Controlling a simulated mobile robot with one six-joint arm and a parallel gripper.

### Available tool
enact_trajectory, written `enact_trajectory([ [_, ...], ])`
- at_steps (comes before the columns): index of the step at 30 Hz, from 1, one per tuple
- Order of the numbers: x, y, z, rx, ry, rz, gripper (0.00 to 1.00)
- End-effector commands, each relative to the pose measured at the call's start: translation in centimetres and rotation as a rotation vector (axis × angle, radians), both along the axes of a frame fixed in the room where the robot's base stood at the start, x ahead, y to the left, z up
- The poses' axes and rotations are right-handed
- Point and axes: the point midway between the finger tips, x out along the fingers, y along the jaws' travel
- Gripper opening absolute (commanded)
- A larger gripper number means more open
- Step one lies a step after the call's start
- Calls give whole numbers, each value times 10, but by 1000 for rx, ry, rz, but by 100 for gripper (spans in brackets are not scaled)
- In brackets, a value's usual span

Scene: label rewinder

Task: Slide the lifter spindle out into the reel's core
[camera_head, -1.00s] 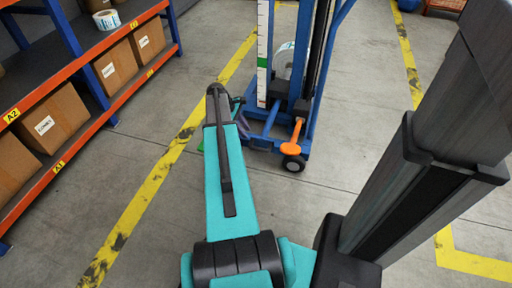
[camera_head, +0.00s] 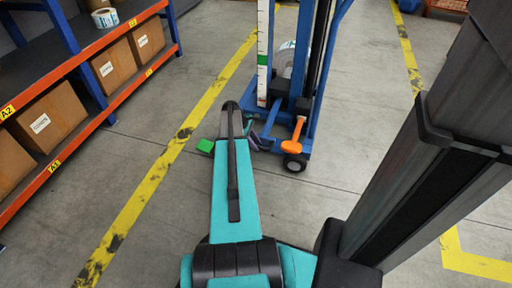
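The blue lifter (camera_head: 308,120) stands upright past the end of my arm, with a tall mast and a white scale with a green band. A whitish reel (camera_head: 286,60) shows partly behind the mast; its core is hidden. I cannot make out the spindle. An orange lever-like part (camera_head: 296,137) sits low on the lifter's near side. My teal arm reaches toward the lifter's left side. Dark purplish parts (camera_head: 256,141) beyond the arm look like my wrist or gripper. The fingers are hidden behind the arm, so I cannot tell their state.
An orange and blue shelf (camera_head: 92,62) with cardboard boxes (camera_head: 42,120) stands at left. A white roll (camera_head: 105,18) lies on it. A small green piece (camera_head: 206,146) shows left of my arm. Yellow lines mark the floor; the floor right of the lifter is clear.

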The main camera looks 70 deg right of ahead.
Motion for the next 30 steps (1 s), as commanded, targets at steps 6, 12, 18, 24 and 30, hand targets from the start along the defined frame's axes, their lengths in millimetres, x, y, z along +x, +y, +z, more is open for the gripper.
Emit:
enact_trajectory([
  [6, -3, -2, -7, -1, 0, 0, 25],
  [12, -3, -2, -7, -1, 0, 0, 25],
  [18, -3, -2, -7, -1, 0, 0, 0],
  [24, -2, 1, -7, 0, 0, 1, 0],
  [30, 2, -4, -6, 2, 0, 5, 0],
])
